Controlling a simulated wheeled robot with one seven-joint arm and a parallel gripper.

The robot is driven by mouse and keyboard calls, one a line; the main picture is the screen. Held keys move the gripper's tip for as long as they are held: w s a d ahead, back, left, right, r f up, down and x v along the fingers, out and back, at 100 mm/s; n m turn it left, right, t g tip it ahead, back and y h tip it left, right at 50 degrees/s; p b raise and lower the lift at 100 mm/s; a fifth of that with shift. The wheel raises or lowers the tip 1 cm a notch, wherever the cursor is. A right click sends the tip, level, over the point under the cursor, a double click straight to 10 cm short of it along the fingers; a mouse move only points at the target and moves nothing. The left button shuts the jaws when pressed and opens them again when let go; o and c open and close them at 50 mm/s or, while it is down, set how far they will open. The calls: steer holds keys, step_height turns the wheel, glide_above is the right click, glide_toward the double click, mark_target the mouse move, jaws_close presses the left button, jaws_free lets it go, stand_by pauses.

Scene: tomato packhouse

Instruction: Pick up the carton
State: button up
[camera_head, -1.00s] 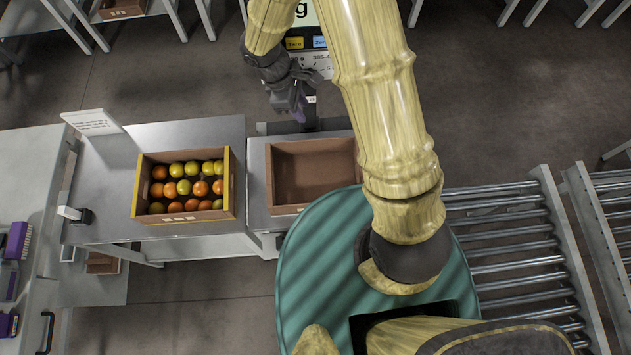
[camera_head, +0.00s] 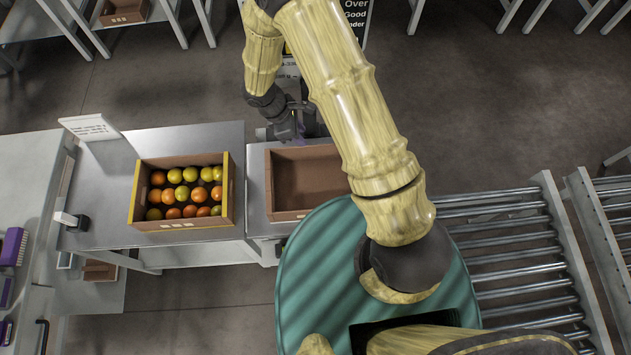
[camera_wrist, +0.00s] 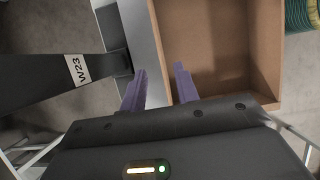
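An empty brown open-topped carton (camera_head: 297,210) stands on the right-hand metal table; part of it is hidden behind my arm in the head view. In the wrist view the carton (camera_wrist: 262,52) fills the upper right, and I see its bare floor and walls. My gripper (camera_head: 290,136) is at the carton's far left corner in the head view.
A second carton (camera_head: 184,227) full of red, orange and yellow-green tomatoes stands to the left on a metal table (camera_head: 110,170). A dark post with a W23 label (camera_wrist: 60,77) is left of my fingers. A roller conveyor (camera_head: 520,262) lies at right.

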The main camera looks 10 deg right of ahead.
mark_target(311, 146)
steer(key=x, duration=0.6)
steer(key=shift+f, duration=0.1)
steer(key=shift+p+x, duration=0.9)
steer(key=shift+x, duration=1.65)
steer(key=shift+w, duration=0.1)
jaws_close()
